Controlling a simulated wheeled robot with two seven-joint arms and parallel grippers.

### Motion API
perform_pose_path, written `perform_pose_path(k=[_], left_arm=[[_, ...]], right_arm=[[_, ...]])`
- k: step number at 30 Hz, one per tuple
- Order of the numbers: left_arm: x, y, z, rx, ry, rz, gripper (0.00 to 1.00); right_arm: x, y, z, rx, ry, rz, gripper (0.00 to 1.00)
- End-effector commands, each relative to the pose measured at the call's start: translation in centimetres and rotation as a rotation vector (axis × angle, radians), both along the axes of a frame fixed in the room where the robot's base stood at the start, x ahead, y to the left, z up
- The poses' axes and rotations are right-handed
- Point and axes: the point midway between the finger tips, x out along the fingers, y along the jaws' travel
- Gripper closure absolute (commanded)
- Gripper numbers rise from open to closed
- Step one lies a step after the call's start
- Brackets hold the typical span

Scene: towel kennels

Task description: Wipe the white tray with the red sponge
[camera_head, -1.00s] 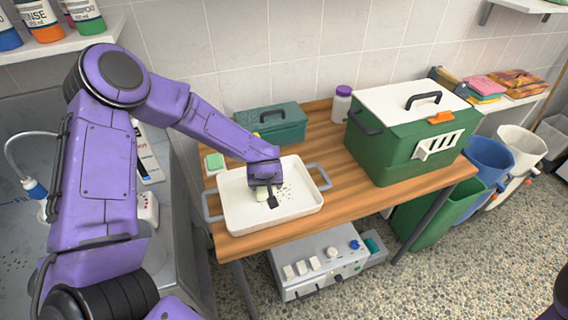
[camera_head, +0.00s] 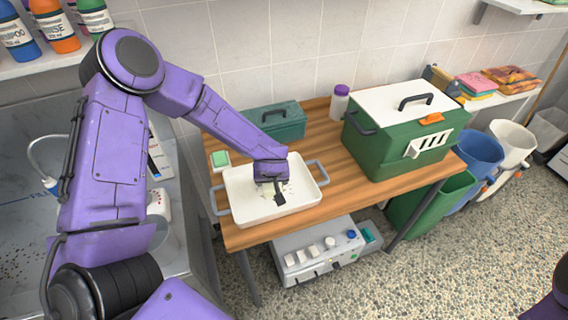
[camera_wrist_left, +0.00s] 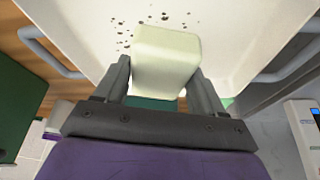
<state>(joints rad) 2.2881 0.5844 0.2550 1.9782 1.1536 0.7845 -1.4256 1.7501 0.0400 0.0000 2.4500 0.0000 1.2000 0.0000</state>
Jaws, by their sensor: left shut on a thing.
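The white tray (camera_head: 241,198) with grey side handles lies on the wooden table. My left gripper (camera_head: 277,190) is low inside the tray, right of its middle. In the left wrist view the gripper (camera_wrist_left: 163,88) is shut on a pale cream block (camera_wrist_left: 166,55), which looks like a sponge. I see no red sponge. Dark specks (camera_wrist_left: 150,19) lie on the tray floor beside the block in the wrist view. Whether the block touches the floor I cannot tell. My right gripper is out of view; only a purple part of that arm shows at the lower right.
A small green and white block (camera_head: 220,159) lies behind the tray. A teal box (camera_head: 277,122), a purple-capped jar (camera_head: 340,101) and a big green case (camera_head: 403,140) stand on the table. A grey device (camera_head: 318,256) sits below.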

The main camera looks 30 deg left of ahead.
Motion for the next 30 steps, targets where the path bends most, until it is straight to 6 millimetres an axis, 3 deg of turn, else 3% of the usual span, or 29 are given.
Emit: perform_pose_path(k=[2,12,27,30], left_arm=[[0.0,0.1,1.1,0.001,0.001,0.000,0.55],[0.0,0.1,3.0,0.000,-0.001,0.003,0.55],[0.0,0.1,3.1,0.001,-0.001,0.002,0.55],[0.3,-0.5,2.4,-0.002,-0.002,-0.025,0.55]], right_arm=[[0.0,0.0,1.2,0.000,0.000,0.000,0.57],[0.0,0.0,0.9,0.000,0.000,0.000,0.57],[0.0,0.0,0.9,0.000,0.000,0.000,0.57],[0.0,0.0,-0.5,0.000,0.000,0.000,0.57]])
